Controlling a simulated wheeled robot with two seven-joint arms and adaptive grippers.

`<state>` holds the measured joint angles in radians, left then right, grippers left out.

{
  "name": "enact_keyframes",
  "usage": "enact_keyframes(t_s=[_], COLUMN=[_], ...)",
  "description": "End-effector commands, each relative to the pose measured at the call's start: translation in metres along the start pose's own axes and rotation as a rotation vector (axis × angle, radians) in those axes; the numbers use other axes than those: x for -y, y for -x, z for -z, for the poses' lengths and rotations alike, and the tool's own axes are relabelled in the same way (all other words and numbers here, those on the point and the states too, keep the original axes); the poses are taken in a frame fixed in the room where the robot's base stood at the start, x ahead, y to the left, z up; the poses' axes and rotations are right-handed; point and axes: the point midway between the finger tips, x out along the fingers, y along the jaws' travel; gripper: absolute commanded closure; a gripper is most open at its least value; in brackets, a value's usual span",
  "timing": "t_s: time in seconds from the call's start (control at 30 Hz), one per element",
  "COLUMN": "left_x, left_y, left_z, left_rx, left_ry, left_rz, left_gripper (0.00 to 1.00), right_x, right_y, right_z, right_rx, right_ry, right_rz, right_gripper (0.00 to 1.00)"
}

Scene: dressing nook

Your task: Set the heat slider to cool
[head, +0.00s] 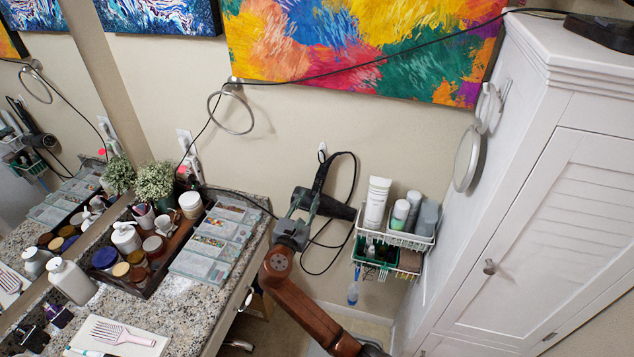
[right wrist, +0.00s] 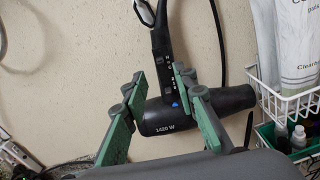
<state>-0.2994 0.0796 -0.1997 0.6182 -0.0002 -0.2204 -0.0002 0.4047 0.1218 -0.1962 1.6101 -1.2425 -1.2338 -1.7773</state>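A black hair dryer (head: 334,203) hangs handle up on the wall; it also shows in the right wrist view (right wrist: 155,122), marked 1420 W. Its handle (right wrist: 160,40) carries small switches (right wrist: 169,68) and a blue button (right wrist: 175,104). I cannot read the switch labels or tell which position the heat slider is in. My right gripper (head: 305,199) is in front of the dryer. In the right wrist view its green-padded fingers (right wrist: 155,84) are apart, one on each side of the handle's lower end, with nothing clearly held. I cannot tell whether a fingertip touches the dryer. My left gripper is out of view.
A white wire rack (head: 392,238) with tubes and bottles hangs just right of the dryer. A white cabinet (head: 540,200) stands further right. The granite counter (head: 190,303) at left holds a tray of jars and clear organizers. The dryer's black cord (head: 354,175) loops beside it.

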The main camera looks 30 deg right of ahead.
Motion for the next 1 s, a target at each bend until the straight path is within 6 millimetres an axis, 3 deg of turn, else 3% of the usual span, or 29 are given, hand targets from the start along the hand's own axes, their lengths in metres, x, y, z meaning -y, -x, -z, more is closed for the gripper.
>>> enact_keyframes(t_s=[0.43,0.83,1.0], left_x=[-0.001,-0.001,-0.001], left_y=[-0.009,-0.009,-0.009], left_z=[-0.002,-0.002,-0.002], left_rx=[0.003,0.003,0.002], left_ry=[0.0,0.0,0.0], left_rz=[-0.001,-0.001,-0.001], left_gripper=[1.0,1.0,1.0], right_x=[0.0,0.0,0.0], right_y=[-0.064,-0.071,-0.071], right_z=[0.002,0.002,0.002], right_rx=[0.0,-0.002,-0.002], right_ry=[-0.001,-0.002,-0.002], right_rz=[-0.001,-0.003,-0.003], right_gripper=[0.74,0.74,0.86])
